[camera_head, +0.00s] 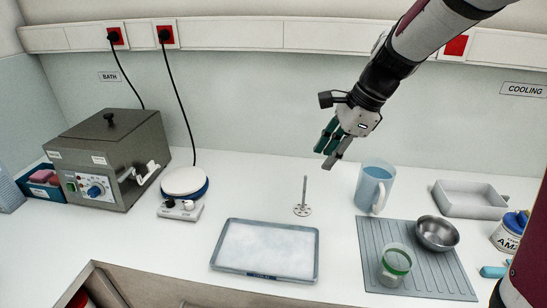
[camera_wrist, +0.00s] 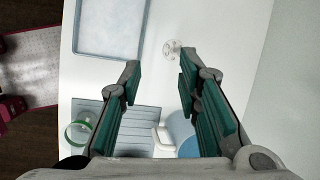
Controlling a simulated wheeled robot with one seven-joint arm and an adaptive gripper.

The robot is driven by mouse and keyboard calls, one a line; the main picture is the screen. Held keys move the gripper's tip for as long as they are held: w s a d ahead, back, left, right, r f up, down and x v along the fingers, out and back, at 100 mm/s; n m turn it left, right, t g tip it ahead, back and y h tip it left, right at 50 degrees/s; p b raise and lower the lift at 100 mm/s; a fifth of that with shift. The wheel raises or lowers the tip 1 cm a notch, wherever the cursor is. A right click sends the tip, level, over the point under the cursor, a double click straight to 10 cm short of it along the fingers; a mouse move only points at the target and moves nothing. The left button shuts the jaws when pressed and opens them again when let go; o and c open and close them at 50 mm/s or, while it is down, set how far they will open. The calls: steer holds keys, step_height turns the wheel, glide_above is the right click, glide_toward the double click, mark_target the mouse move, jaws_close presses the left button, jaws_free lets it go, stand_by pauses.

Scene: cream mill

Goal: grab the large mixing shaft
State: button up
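The large mixing shaft (camera_head: 304,194) stands upright on the white worktop, a thin grey rod on a round base with holes, between the tray and the jug. In the wrist view the mixing shaft (camera_wrist: 172,48) shows from above as a pale disc, beyond the fingertips and nearer the right one. My gripper (camera_head: 331,146) is above the worktop, up and to the right of the shaft, apart from it. In the wrist view my gripper (camera_wrist: 158,76) has its two green-padded fingers wide apart with nothing between them.
A shallow tray of white material (camera_head: 215,262) lies left of the shaft. A blue jug (camera_head: 375,186) stands to its right. A grey mat (camera_head: 440,285) bears a metal bowl (camera_head: 437,233) and a green-rimmed beaker (camera_head: 394,264). A hotplate (camera_head: 182,208) and bath (camera_head: 125,160) stand left.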

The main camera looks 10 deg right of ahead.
steer(key=w+d+f+m, duration=0.1)
steer(key=w+f+m, duration=0.4)
steer(key=w+f, duration=0.15)
steer(key=p, duration=0.1)
glide_above(298, 207)
steer(key=shift+m, duration=0.3)
steer(key=shift+d+f, duration=0.1)
steer(key=shift+f, duration=5.9)
steer(key=shift+c, duration=0.6)
jaws_close()
